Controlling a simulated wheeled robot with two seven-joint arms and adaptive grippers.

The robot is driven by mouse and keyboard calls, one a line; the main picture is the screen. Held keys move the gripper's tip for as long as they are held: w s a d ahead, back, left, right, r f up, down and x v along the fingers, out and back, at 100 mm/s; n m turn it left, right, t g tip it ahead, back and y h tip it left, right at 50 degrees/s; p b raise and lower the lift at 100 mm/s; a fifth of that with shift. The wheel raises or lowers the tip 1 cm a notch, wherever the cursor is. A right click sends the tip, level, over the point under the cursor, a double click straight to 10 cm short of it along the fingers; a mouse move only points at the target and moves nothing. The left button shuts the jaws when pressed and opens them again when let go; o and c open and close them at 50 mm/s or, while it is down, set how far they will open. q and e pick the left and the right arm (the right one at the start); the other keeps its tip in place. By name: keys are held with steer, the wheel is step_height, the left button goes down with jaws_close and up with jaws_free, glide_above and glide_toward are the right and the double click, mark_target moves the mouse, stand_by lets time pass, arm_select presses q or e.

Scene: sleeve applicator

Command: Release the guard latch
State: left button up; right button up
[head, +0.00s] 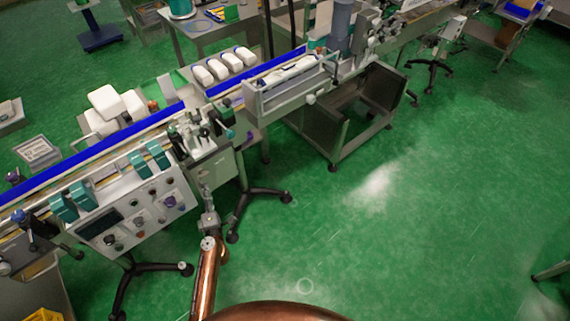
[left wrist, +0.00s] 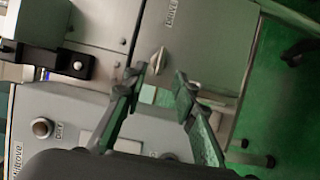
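A small pale pointed turn-handle, which looks like the guard latch (left wrist: 157,61), sits on a grey panel (left wrist: 205,45) in the left wrist view. In the head view my left gripper (head: 207,196) is in front of the grey cabinet (head: 213,168), and the latch cannot be made out. My right gripper is not in view.
A control panel (head: 135,213) with knobs and a dark display stands left of the cabinet. A conveyor with a blue belt (head: 108,150) runs behind. Stand feet (head: 262,194) are near the cabinet. The green floor (head: 420,220) to the right is clear.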

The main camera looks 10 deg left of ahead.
mark_target(204, 176)
arm_select(q)
steer(key=b+x, duration=0.1)
steer(key=x, duration=0.6)
steer(key=shift+w+a+f+b, duration=0.1)
steer(key=shift+w+b, duration=0.15)
steer(key=shift+b, duration=0.05)
steer(key=shift+c, duration=0.4)
jaws_close()
